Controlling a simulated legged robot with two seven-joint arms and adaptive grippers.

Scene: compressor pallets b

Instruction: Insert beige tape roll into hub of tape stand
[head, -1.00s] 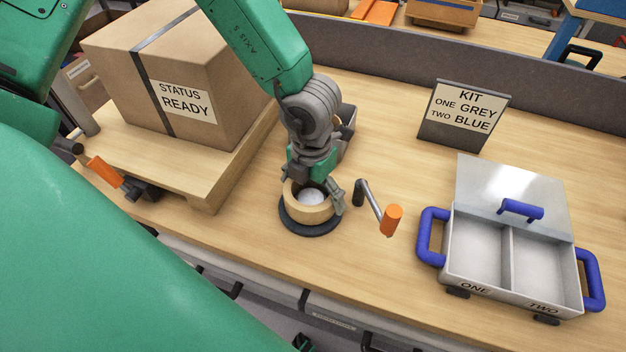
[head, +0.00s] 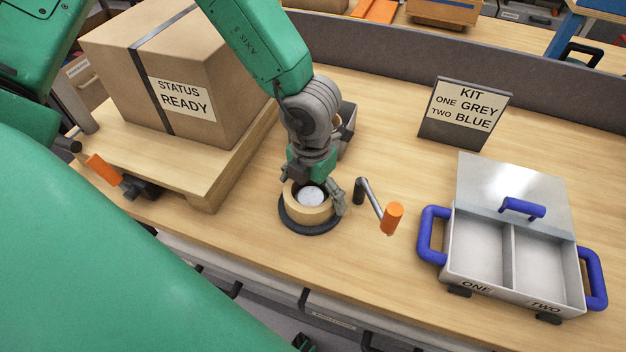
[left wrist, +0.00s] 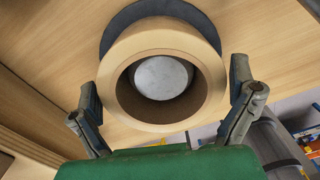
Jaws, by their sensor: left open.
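The beige tape roll (head: 309,214) sits around the pale round hub (head: 312,196) of the tape stand, above its dark round base (head: 296,222). In the left wrist view the roll (left wrist: 162,42) shows as a ring, with the grey-white hub (left wrist: 161,77) inside its hole and the dark base (left wrist: 122,22) behind. My left gripper (head: 315,194) is open over the roll. Its fingers (left wrist: 167,105) stand on either side of the roll, apart from it in the left wrist view. Whether the roll rests fully on the base is hard to tell. My right gripper is not in view.
A crank with an orange handle (head: 392,218) stands just right of the tape stand. A metal case with blue handles (head: 433,236) lies open at the right, behind it a kit sign (head: 465,112). A carton (head: 180,85) sits on a wooden pallet (head: 221,180) at the left.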

